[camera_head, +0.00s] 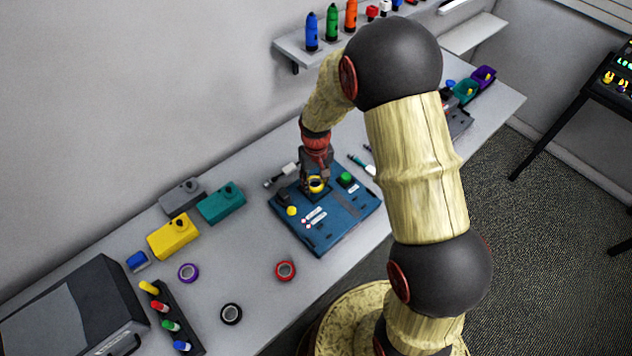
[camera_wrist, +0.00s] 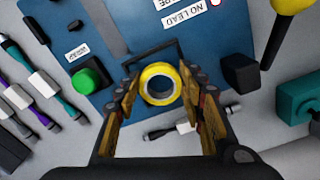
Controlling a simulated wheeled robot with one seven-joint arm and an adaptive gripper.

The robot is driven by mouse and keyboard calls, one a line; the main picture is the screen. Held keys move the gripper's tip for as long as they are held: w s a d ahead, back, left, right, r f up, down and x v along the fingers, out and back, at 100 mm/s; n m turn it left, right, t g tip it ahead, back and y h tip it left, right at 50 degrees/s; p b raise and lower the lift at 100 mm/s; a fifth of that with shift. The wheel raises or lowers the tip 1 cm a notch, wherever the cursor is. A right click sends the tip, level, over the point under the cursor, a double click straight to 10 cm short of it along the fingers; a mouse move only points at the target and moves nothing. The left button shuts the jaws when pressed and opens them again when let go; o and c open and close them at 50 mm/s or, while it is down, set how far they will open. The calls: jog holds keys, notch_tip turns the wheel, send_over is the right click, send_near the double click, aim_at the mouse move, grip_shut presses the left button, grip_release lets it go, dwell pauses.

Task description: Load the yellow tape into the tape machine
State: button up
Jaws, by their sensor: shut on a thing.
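The yellow tape (camera_head: 317,185) is a small ring between the fingers of my gripper (camera_head: 315,181). In the wrist view the yellow tape (camera_wrist: 160,68) faces the camera, with a finger of my gripper (camera_wrist: 160,88) at each side. The tape machine looks to be the blue board (camera_head: 335,228) on the table, with labels, a green button (camera_head: 346,178) and a yellow knob (camera_head: 292,211). The tape is over the board's back edge, beside a dark bracket (camera_wrist: 150,52). I cannot tell whether the tape touches the board.
A purple tape (camera_head: 188,265), a red tape (camera_head: 278,271) and a black tape (camera_head: 231,306) lie on the table to the left. Yellow (camera_head: 172,238), teal (camera_head: 220,205) and grey boxes stand behind them. Connector cables (camera_wrist: 45,85) lie beside the board.

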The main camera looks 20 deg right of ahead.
jog(key=shift+f, duration=0.5)
jog(key=o, duration=0.9)
jog(key=shift+o, duration=0.8)
jog(key=s+r+t+p, duration=0.1)
jog(key=s+r, duration=0.4)
jog(key=r, duration=1)
jog(key=s+r+t+p, duration=0.15)
jog(key=s+r, duration=0.25)
jog(key=r, duration=1)
jog(key=s+r+t, duration=0.1)
jog(key=s+r, duration=0.2)
jog(key=s, duration=0.4)
jog(key=s+r+t, duration=0.2)
jog(key=s+r, duration=0.2)
jog(key=s, duration=0.3)
jog(key=shift+s+b, duration=0.3)
jog(key=shift+b, duration=0.1)
